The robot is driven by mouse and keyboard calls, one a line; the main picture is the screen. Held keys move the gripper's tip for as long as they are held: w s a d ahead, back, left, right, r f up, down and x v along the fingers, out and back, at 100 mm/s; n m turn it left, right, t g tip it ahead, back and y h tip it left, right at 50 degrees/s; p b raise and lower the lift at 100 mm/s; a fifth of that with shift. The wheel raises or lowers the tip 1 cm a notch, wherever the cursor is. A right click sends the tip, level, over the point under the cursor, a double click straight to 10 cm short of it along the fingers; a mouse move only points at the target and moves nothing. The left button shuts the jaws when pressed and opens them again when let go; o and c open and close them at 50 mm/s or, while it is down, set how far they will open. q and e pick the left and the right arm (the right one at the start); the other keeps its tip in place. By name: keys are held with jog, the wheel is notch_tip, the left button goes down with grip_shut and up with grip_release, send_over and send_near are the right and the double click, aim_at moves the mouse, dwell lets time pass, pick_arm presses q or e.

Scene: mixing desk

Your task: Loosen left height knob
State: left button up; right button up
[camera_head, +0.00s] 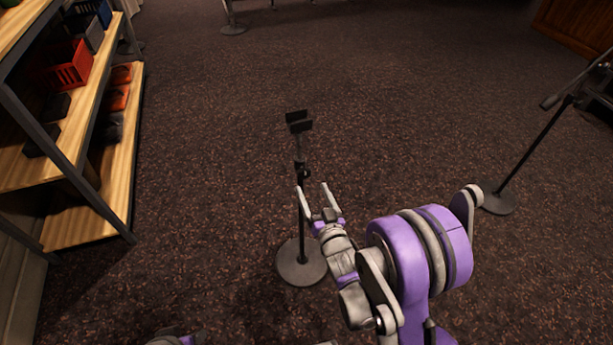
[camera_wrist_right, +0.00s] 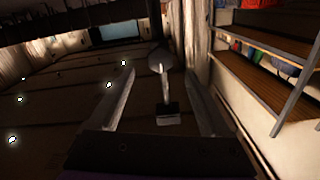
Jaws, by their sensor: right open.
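A black stand with a round grey base (camera_head: 302,263) and a thin upright pole stands on the carpet in the middle of the head view. In the right wrist view, the open fingers (camera_wrist_right: 160,75) frame a pale rounded shape and a dark block (camera_wrist_right: 168,108).
A wooden shelf unit (camera_head: 75,215) with a red crate (camera_head: 70,66) stands at the left. Another stand's round base (camera_head: 497,202) is at the right, and one more base (camera_head: 233,30) is at the back. Open carpet surrounds the middle stand.

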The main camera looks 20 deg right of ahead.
aim_at(306, 175)
jog(key=w, duration=0.6)
jog(key=shift+w+a, duration=0.1)
jog(key=shift+w, duration=0.05)
jog(key=shift+c, duration=0.3)
grip_shut()
